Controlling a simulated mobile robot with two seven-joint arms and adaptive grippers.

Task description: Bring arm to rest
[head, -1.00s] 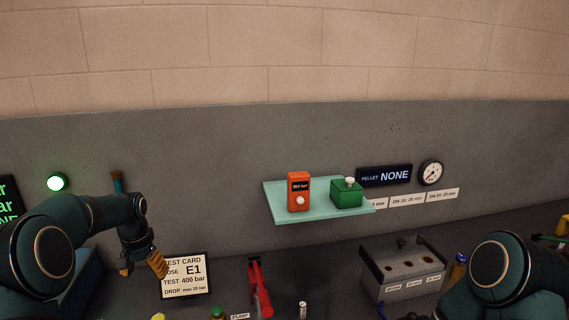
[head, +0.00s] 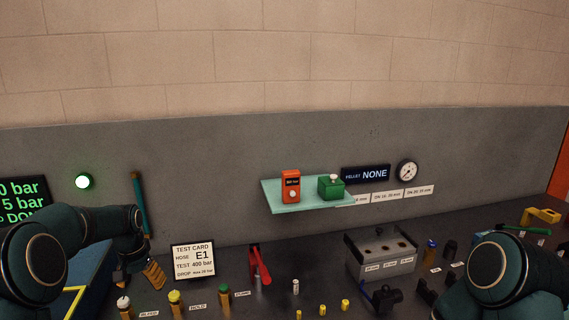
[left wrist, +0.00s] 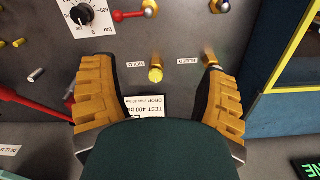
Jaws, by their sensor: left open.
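My left arm comes in from the left in the head view, and its gripper (head: 137,277) points down over the bench beside the test card (head: 194,262). In the left wrist view the two yellow fingers of the left gripper (left wrist: 158,95) stand wide apart with nothing between them touching. Below them lie the bench top, a yellow-capped valve (left wrist: 155,74) labelled HOLD and part of the test card (left wrist: 146,105). My right arm shows at the lower right of the head view, but its gripper is out of sight.
A shelf (head: 320,203) on the wall holds an orange device (head: 291,187) and a green box (head: 330,187). Small capped valves, a red lever (head: 261,266) and a grey block with holes (head: 381,252) stand on the bench. A blue cabinet (head: 88,270) is at left.

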